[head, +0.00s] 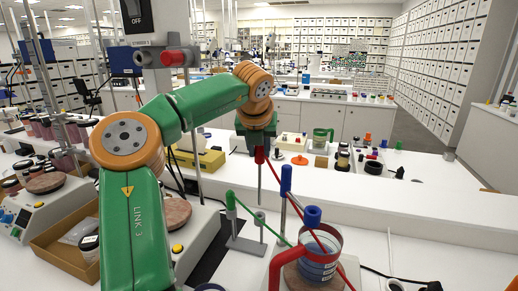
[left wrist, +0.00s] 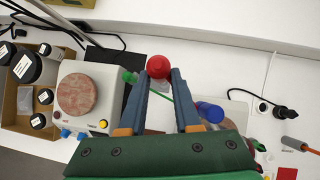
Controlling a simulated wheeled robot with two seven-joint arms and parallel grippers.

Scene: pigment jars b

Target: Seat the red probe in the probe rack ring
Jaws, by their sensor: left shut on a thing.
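In the head view my left gripper (head: 258,146) points down and is shut on the red probe (head: 259,156). The probe hangs upright, its thin grey shaft running down toward the grey probe rack (head: 246,246). A small grey ring (head: 259,216) of the rack shows in line below the shaft; I cannot tell whether the tip is in it or just above. In the left wrist view the red probe's round top (left wrist: 158,67) sits between my fingertips (left wrist: 160,72). Rack and ring are largely hidden there. My right gripper is not in view.
A green probe (head: 230,201) and a blue probe (head: 286,180) stand on either side of the ring. A beaker with a red handle (head: 276,270) is close in front, right of the rack. A hotplate (left wrist: 80,95) shows left in the wrist view. The bench further right is mostly clear.

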